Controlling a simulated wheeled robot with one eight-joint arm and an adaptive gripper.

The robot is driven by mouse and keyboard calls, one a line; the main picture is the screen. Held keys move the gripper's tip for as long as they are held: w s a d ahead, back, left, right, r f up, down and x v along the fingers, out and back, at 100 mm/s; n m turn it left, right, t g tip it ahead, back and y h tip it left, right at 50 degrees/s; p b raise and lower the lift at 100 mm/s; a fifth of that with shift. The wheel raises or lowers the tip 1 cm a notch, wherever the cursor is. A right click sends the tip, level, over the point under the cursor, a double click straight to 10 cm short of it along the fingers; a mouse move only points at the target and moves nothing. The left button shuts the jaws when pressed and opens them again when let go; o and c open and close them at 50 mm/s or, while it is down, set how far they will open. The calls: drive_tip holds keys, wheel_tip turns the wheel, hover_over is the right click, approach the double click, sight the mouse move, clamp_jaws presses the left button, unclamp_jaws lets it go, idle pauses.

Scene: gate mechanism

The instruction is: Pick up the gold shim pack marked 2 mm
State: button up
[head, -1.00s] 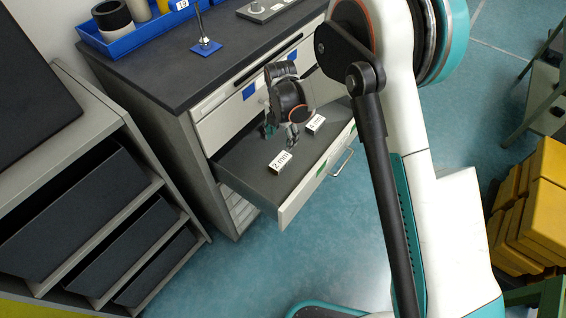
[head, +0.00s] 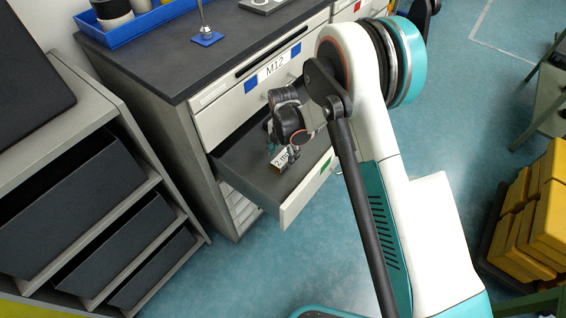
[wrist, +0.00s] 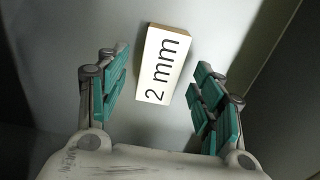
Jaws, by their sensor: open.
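The shim pack marked 2 mm (wrist: 162,65) lies in the open drawer, with its white label facing up and a thin gold-toned edge along its side. In the head view the pack (head: 281,160) is partly hidden by my gripper (head: 277,145). In the wrist view my gripper (wrist: 158,98) is open, with one teal-padded finger on each side of the pack's lower end. The fingers stand apart from the pack, with a gap on both sides. I cannot tell how far above the drawer floor the fingertips are.
The open drawer (head: 258,182) juts from the grey cabinet, its walls close around my gripper. The 1 mm pack is not visible now. A drawer labelled M12 (head: 273,69) is above. A shelf unit with dark bins (head: 75,195) stands at left. Yellow boxes (head: 535,215) stand at right.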

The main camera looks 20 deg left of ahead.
wheel_tip(320, 180, down, 2)
drive_tip(key=shift+f, duration=0.15)
drive_tip(key=c, duration=1.4)
drive_tip(key=shift+o, duration=0.2)
